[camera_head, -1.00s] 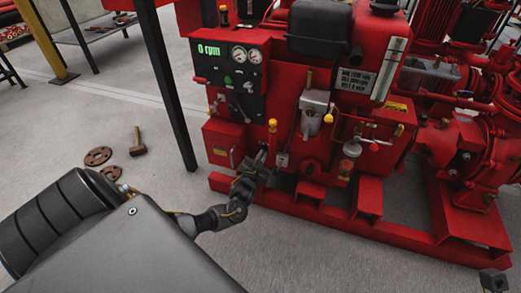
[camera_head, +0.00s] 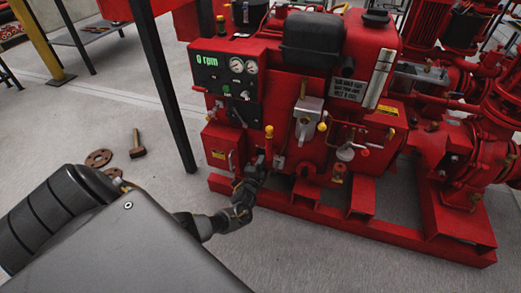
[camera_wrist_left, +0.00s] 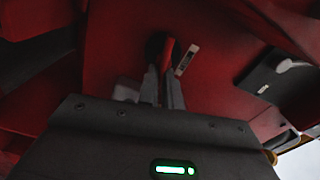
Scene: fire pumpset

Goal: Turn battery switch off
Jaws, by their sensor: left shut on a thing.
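The battery switch is mostly hidden by my left gripper (camera_head: 258,164) in the head view. The gripper is at the lower front of the red pumpset (camera_head: 300,135), just right of a red box (camera_head: 220,145) with a yellow label. In the left wrist view the fingers (camera_wrist_left: 163,80) are close together on a small red part (camera_wrist_left: 168,50), apparently the switch handle, beside a dark round spot and a small pale label (camera_wrist_left: 187,60). Whether the switch is on or off cannot be told. My right gripper is not in view.
A yellow-topped red fitting (camera_head: 269,132) stands just above the gripper. The control panel (camera_head: 226,78) reads 0 rpm. A red base frame (camera_head: 285,208) runs below. A hammer (camera_head: 137,144) and brown flanges (camera_head: 99,159) lie on the floor at left, which is otherwise largely clear.

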